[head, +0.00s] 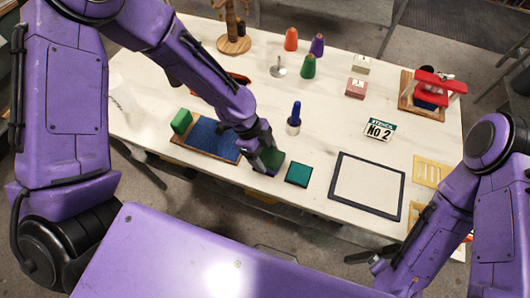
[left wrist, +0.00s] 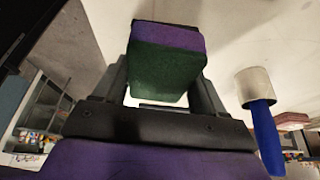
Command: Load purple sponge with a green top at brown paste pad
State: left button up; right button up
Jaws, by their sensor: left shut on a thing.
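My left gripper (head: 258,150) is shut on the purple sponge with a green top (head: 271,159), low over the table's front edge, left of the teal pad. In the left wrist view the sponge (left wrist: 167,65) sits between the two fingers, its green face toward the camera and a purple band at the far end. A thin dark strip shows beyond the purple; I cannot tell what it is. I cannot make out the brown paste pad; it may be hidden by the sponge and gripper. My right gripper (head: 372,259) is near the front right, and its opening is unclear.
A teal pad (head: 298,174) and a black-framed white sheet (head: 341,190) lie to the right. A blue board (head: 211,138) and green block (head: 181,121) are left. A blue-handled tool (head: 295,114) stands behind. Cones, small boxes and a "No 2" card are further back.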

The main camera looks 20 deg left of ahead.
aim_at(265, 155)
pick_arm(q)
jog(key=shift+s+f, duration=0.1)
jog(key=shift+f, duration=0.4)
dwell(1.0)
jog(key=shift+r, duration=3.55)
jog(key=shift+f, duration=0.1)
